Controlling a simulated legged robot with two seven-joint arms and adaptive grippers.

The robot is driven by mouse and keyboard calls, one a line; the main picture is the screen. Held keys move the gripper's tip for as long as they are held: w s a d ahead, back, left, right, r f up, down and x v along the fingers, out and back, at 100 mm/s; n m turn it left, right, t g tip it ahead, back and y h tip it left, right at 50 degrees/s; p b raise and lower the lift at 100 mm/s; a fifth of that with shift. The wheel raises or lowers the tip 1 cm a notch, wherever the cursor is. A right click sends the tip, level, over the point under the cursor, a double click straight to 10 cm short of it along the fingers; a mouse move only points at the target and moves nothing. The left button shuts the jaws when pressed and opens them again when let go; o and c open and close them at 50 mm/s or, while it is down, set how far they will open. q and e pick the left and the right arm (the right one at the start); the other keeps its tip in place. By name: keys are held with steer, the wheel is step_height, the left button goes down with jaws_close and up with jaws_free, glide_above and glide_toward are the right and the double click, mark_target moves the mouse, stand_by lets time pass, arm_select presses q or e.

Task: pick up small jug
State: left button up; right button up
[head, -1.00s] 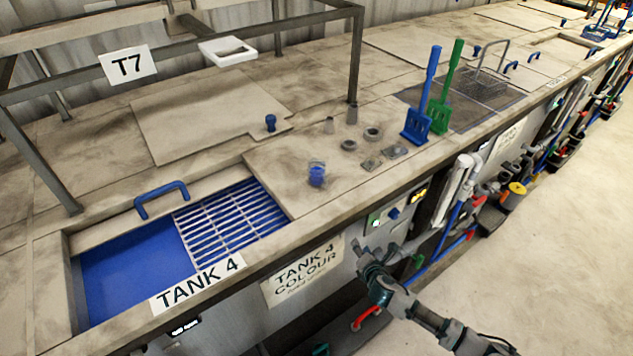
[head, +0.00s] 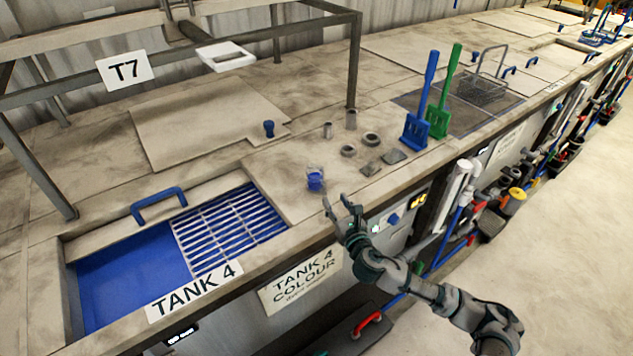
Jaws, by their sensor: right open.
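The small jug (head: 315,179) looks like a little clear vessel with blue in it. It stands upright on the tank top, near the front edge, right of the slatted grid. My right gripper (head: 335,201) is open and empty, with its fingers pointing up and left at the tank's front edge. In the picture its fingertips are just below and right of the jug, apart from it. I cannot tell their exact height. My left gripper is not in view.
Metal cups and rings (head: 371,139) stand right of the jug. A blue scoop (head: 415,130) and a green scoop (head: 438,120) stand beyond them. The open tank with blue liquid (head: 125,272) lies left. A metal frame (head: 354,65) rises behind.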

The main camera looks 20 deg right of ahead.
mark_target(326, 189)
steer(key=shift+w, duration=0.65)
steer(key=w, duration=0.5)
steer(key=shift+a+f, duration=0.15)
steer(key=shift+a, duration=0.15)
jaws_close()
